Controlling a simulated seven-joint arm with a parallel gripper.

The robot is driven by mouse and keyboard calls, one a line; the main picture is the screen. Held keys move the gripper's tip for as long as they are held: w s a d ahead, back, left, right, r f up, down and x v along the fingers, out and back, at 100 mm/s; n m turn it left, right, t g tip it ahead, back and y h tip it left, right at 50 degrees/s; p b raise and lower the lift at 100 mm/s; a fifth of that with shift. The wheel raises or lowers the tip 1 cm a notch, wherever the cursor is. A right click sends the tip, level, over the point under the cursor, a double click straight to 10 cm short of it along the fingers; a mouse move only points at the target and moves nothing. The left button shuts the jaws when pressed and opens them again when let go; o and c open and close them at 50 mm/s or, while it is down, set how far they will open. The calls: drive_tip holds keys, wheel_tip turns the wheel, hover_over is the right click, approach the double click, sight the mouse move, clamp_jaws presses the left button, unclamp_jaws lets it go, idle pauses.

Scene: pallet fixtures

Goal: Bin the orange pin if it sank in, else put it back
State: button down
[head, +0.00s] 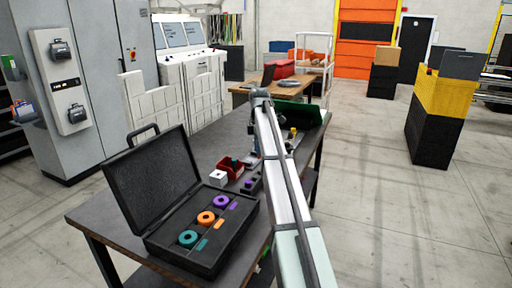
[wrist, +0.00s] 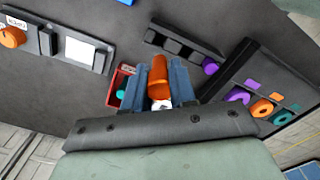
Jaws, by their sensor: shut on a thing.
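In the wrist view my gripper (wrist: 158,88) is shut on the orange pin (wrist: 158,72), held between its two blue fingers. A small red bin (wrist: 112,90) with a teal piece in it lies left of the fingers; the bin also shows in the head view (head: 238,174). A dark block with holes (wrist: 178,42) holds a purple pin (wrist: 210,66) at one end. The open black case (wrist: 236,78) holds purple, orange (wrist: 261,108) and teal rings, each beside a coloured tab. In the head view my arm hides the gripper and the orange pin.
In the wrist view a dark panel with an orange knob (wrist: 12,37) is at upper left.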

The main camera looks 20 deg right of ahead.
drive_tip(key=shift+f, duration=0.15)
drive_tip(key=shift+f, duration=2.85)
drive_tip(key=shift+f, duration=1.2)
drive_tip(key=shift+c, duration=2.2)
unclamp_jaws()
drive_tip(key=shift+r, duration=0.15)
drive_tip(key=shift+r, duration=4.4)
